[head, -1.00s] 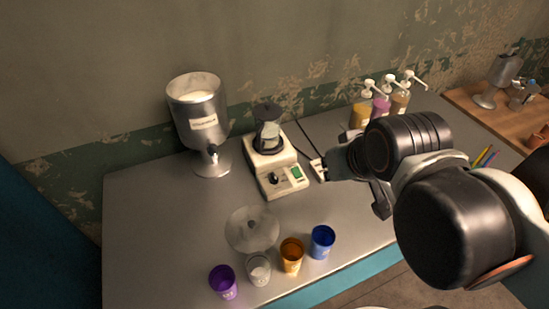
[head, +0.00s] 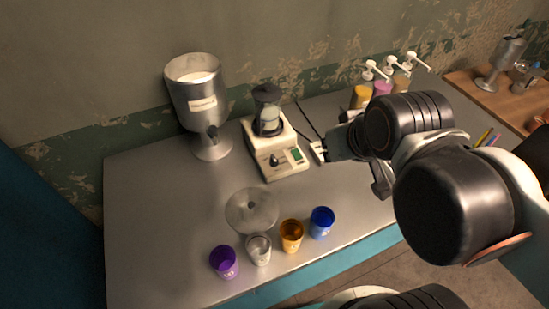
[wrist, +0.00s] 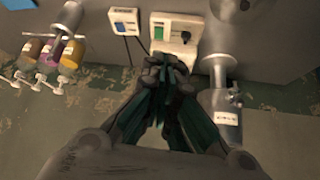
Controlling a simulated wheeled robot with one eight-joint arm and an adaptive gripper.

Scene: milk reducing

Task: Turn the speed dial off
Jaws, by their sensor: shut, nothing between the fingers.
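The speed dial is a small black knob (head: 275,161) on the front panel of a cream mixer (head: 265,140), beside a green screen (head: 297,154). A dark-lidded vessel (head: 267,110) stands on the mixer. The wrist view also shows the knob (wrist: 186,36) and the green screen (wrist: 158,33), just beyond my fingertips. My gripper (wrist: 172,62) is shut and empty there, and its fingers cover part of the mixer. In the head view my gripper (head: 342,143) is to the right of the mixer, apart from the dial; its fingertips are unclear.
A white power box (head: 318,152) with a cord lies right of the mixer. A metal dispenser (head: 196,105) stands left of it. Several cups (head: 291,236) and a clear round piece (head: 251,211) stand in front. Pump bottles (head: 382,88) are behind my arm.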

